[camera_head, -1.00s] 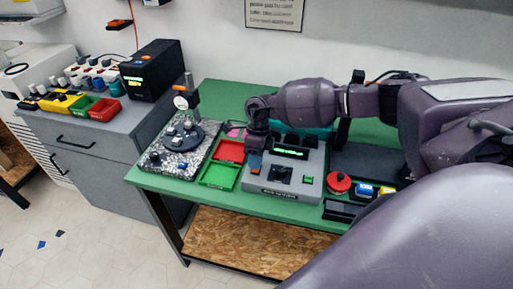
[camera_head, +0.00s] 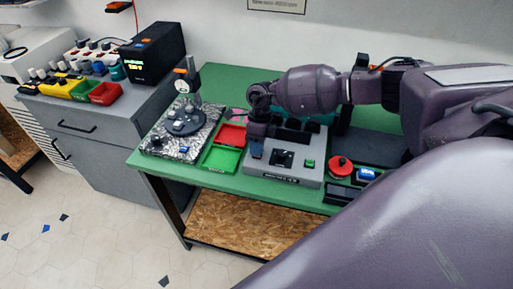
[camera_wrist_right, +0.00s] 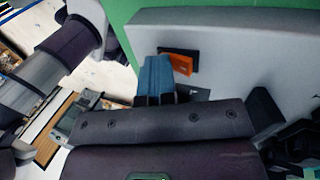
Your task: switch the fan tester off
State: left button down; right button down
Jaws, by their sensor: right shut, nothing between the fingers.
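The fan tester (camera_head: 285,172) is a grey box on the green bench, with a dark square opening and a green button (camera_head: 309,163) on its top. My right gripper (camera_head: 257,152) is shut and empty, pointing down over the tester's left part. In the right wrist view, its blue fingertips (camera_wrist_right: 154,76) are right beside an orange switch (camera_wrist_right: 181,63) in a dark frame on the grey panel. I cannot tell whether they touch it. In the head view the gripper hides the switch area, and no lit text shows on the tester. My left gripper is not in view.
Red (camera_head: 232,134) and green (camera_head: 221,158) trays lie left of the tester. A speckled plate (camera_head: 160,143) with a dial stand is farther left. A red round knob (camera_head: 340,166) and a blue part (camera_head: 367,174) are to the right.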

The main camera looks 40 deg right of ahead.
jog(key=shift+w+d+r+b, duration=0.1)
jog(key=shift+w+d+b, duration=0.25)
jog(key=shift+w+d, duration=0.2)
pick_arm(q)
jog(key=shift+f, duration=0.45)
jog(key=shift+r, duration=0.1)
pick_arm(e)
jog(key=shift+r, duration=0.15)
